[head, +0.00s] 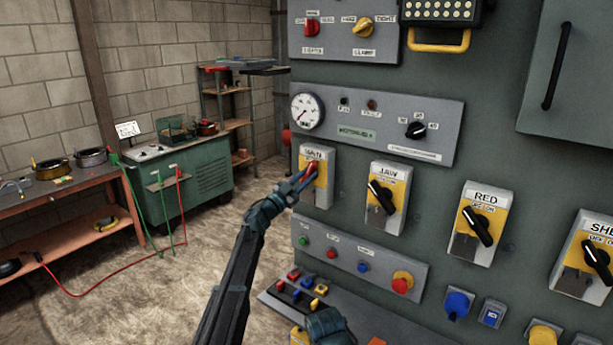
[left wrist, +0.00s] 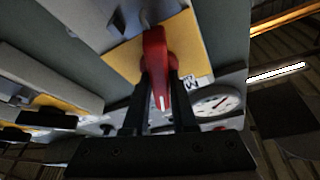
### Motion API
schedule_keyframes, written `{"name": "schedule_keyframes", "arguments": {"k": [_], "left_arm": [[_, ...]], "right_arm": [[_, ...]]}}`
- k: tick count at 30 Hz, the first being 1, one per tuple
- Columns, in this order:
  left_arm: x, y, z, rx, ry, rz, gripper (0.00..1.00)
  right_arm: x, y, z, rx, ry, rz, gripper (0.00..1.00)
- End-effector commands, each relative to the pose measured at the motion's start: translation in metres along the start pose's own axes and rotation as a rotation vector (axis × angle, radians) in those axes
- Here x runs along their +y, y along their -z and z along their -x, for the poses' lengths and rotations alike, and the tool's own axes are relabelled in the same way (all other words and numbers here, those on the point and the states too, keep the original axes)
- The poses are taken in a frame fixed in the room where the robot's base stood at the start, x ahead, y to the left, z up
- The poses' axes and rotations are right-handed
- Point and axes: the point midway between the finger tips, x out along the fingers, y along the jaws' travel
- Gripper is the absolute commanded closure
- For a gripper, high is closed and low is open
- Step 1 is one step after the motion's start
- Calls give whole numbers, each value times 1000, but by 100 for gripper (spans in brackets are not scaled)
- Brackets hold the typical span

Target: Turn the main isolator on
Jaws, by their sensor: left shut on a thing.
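The main isolator (head: 318,193) is a grey box with a yellow plate and a "MAIN" label, at the left end of a row of isolators. Its red handle (head: 311,169) is partly hidden by my left gripper (head: 306,178) in the head view. In the left wrist view, the red handle (left wrist: 156,65) with a white mark on its end sits between the two dark fingers of my left gripper (left wrist: 161,84). The gripper is shut on it, and the handle stands in front of the yellow plate. A teal part of my other arm shows at the bottom of the head view; its fingers are not clear.
The jaw isolator (head: 381,198) with a black handle is just to the right, then the red isolator (head: 477,227). A pressure gauge (head: 307,111) is above. A push-button panel (head: 360,263) and a sloped button box (head: 300,291) are below. Open floor lies left.

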Motion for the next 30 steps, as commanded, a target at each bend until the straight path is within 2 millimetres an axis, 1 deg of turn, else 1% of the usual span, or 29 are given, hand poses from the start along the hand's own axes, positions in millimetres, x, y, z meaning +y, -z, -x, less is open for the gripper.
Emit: {"name": "schedule_keyframes", "arguments": {"k": [1,6,15,21,30], "left_arm": [[-4,1,-2,3,-12,-32,100],[-4,1,-2,2,-60,-152,100],[-2,1,-2,4,-119,-294,100],[-2,0,-1,3,-137,-340,100],[-1,0,-1,3,-144,-358,100]], "right_arm": [[0,0,4,0,0,0,0],[1,0,9,0,0,0,0],[2,-1,16,0,0,0,0],[2,-1,17,0,0,0,0],[2,-1,18,0,0,0,0]]}}
